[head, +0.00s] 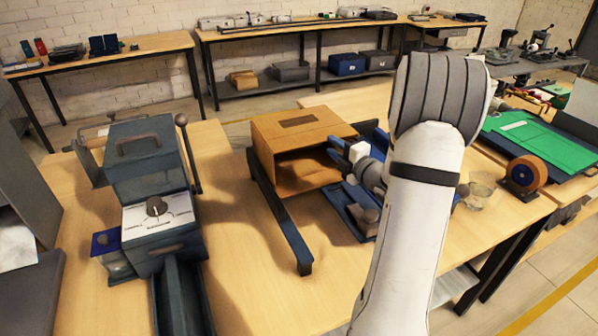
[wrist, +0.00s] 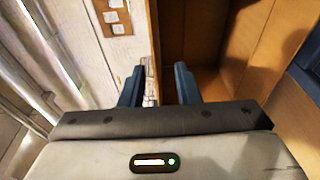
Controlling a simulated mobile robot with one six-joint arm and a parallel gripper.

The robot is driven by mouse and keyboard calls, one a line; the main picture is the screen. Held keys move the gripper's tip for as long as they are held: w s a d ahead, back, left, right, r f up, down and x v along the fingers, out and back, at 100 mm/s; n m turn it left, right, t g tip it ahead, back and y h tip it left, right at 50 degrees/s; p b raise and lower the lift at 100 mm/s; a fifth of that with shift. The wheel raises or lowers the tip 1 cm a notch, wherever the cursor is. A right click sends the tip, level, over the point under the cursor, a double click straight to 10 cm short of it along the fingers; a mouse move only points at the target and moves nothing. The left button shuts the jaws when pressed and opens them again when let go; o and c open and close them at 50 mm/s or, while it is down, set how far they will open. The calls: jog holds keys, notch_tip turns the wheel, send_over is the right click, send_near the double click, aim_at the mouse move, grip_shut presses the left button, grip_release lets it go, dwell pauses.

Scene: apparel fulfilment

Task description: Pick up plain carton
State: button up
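The plain carton (head: 290,133) is a brown box with its open side facing my arm, on a dark stand on the wooden table. It has a dark slot in its top. My gripper (head: 336,150) is at the carton's right edge in the head view. In the wrist view, my gripper (wrist: 158,82) has its two blue fingers apart, with an edge of the carton (wrist: 168,45) between them. The right finger is in front of the carton's opening. I cannot tell whether either finger touches the cardboard.
A blue-grey machine (head: 150,190) with a dial stands left of the carton. A blue tray (head: 350,210) lies under my wrist. A tape roll (head: 524,175) and green sheets (head: 540,140) are to the right. Free tabletop (head: 250,270) lies in front of the stand.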

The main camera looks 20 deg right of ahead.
aim_at(321, 133)
jog(key=x, duration=0.2)
jog(key=p+x, duration=0.1)
jog(key=x, duration=0.2)
jog(key=d+x, duration=0.1)
jog(key=x, duration=0.1)
jog(key=shift+w+a+r, duration=0.1)
jog(key=shift+w+r, duration=0.2)
jog(key=shift+w, duration=0.2)
grip_shut()
